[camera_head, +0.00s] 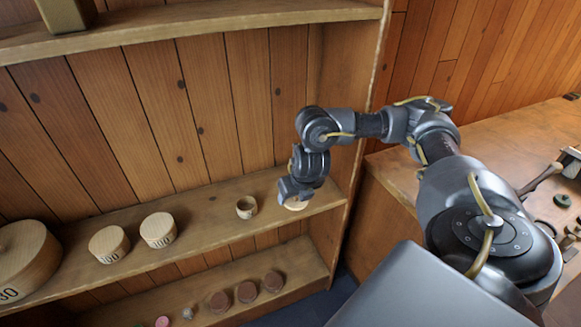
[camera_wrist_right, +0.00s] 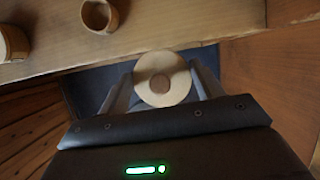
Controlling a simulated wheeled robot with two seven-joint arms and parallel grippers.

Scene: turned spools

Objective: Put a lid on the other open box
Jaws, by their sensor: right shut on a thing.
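My right gripper (camera_head: 294,198) is shut on a round pale wooden lid (camera_wrist_right: 145,82), which has a darker round knob in its middle. In the head view the lid shows only as a pale edge under the gripper, near the right end of the shelf. A small open wooden box (camera_head: 246,212) stands upright on the shelf to the left of the gripper, apart from the lid. It also shows in the right wrist view (camera_wrist_right: 112,18), with its hollow inside visible. My left gripper is not in view.
Two round pale boxes, one (camera_head: 109,247) and another (camera_head: 158,233), stand left on the same shelf (camera_head: 205,225), beside a larger round box (camera_head: 25,262). A lower shelf holds several dark round pieces (camera_head: 247,292). A side panel (camera_head: 350,180) closes the shelf's right end. A workbench (camera_head: 490,160) stands right.

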